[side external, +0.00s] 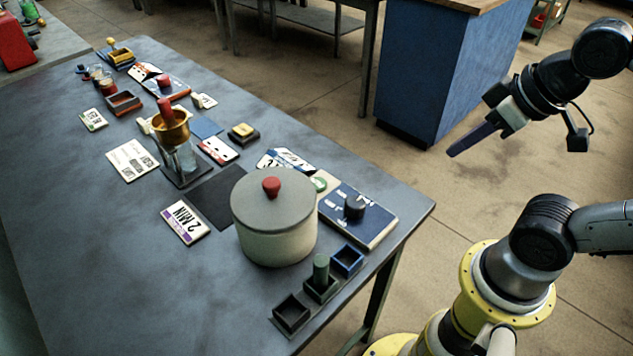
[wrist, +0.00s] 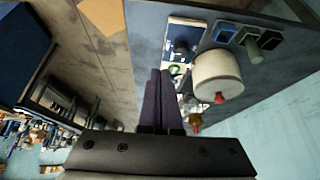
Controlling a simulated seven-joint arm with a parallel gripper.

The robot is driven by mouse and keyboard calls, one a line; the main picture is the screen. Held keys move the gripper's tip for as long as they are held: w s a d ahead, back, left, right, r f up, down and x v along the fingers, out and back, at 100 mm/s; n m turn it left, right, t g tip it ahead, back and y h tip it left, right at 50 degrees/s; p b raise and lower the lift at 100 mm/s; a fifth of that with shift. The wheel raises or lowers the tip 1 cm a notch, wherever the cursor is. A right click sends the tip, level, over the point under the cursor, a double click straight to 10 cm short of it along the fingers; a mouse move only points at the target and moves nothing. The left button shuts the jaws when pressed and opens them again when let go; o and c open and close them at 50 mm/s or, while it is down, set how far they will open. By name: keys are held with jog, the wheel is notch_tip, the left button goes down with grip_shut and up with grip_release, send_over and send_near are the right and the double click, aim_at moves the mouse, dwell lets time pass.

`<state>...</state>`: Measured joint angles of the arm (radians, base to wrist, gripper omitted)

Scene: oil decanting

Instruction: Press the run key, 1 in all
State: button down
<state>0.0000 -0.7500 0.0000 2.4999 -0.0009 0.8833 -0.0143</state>
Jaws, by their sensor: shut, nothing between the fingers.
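My gripper (side external: 455,152) is shut and empty, in the air beyond the table's right edge, well apart from everything on it. In the wrist view its dark fingers (wrist: 160,75) lie together. Several key-like things stand on the table: a yellow button on a dark base (side external: 243,131), a round green button (side external: 319,184) partly behind the pot, and a blue panel (side external: 368,222) with a dark knob (side external: 354,207). I cannot tell which one is the run key, as the labels are too small to read. The blue panel also shows in the wrist view (wrist: 185,33).
A large lidded pot (side external: 275,235) with a red knob stands near the green button and panel. A glass with a brass funnel (side external: 172,127) stands farther back. Small open boxes (side external: 292,313) sit at the front. A blue cabinet (side external: 430,70) stands behind the table.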

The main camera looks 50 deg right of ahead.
jog(key=w+d+r+n+t+h, duration=0.1)
jog(key=w+d+r+n+t, duration=0.2)
jog(key=w, duration=0.7)
jog(key=n+y, duration=0.3)
jog(key=n, duration=0.5)
send_over(322, 184)
notch_tip(322, 184, down, 11)
jog(key=shift+f, duration=0.2)
jog(key=shift+f, duration=0.15)
jog(key=shift+f, duration=4.25)
jog(key=shift+f, duration=0.1)
jog(key=shift+f, duration=0.3)
